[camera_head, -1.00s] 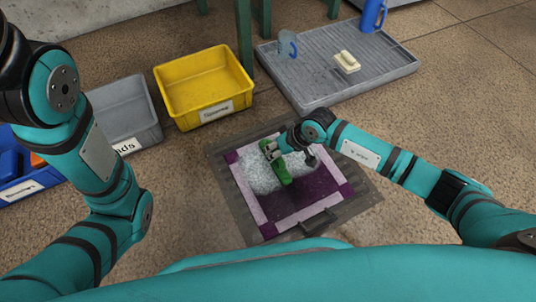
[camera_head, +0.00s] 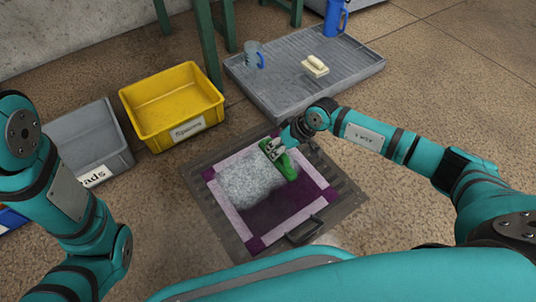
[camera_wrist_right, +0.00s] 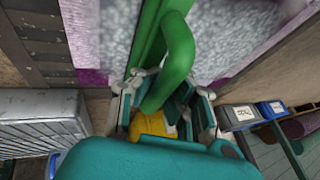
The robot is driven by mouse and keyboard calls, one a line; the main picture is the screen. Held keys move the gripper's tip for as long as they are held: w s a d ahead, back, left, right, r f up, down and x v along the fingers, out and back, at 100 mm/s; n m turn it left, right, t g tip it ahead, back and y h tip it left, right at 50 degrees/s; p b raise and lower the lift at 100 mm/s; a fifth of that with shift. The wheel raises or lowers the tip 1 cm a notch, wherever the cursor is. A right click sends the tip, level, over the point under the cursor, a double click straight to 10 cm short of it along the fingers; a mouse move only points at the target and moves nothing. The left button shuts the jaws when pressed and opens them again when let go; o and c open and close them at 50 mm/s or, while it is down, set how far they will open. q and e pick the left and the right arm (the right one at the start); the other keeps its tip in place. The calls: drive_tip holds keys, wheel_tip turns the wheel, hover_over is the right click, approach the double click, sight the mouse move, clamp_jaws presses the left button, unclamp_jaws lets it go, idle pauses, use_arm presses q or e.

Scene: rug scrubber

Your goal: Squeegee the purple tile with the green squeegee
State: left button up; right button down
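The purple tile (camera_head: 270,212) lies in a dark framed tray on the floor, with a pale pink border and purple corners. White foam (camera_head: 243,182) covers its left and upper part; the lower right is bare dark purple. The green squeegee (camera_head: 286,167) is at the tile's upper right, beside the foam. My right gripper (camera_head: 273,149) is shut on its handle. The squeegee's green handle also shows in the right wrist view (camera_wrist_right: 178,50), between my fingers. Its contact with the tile cannot be made out for sure. My left arm is at the left; its gripper is out of frame.
A yellow bin (camera_head: 170,105) and a grey bin (camera_head: 88,145) stand left of the tile. A grey ribbed tray (camera_head: 350,75) behind holds a brush (camera_head: 315,67) and a clear jug (camera_head: 254,53), with a blue bottle (camera_head: 336,17) at its back. Floor at right is clear.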

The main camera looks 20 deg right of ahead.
drive_tip(key=shift+d, duration=0.25)
drive_tip(key=shift+r+p, duration=0.3)
drive_tip(key=shift+r, duration=0.1)
drive_tip(key=shift+a+r+p, duration=0.1)
drive_tip(key=shift+r+p, duration=0.85)
drive_tip(key=shift+r, duration=0.9)
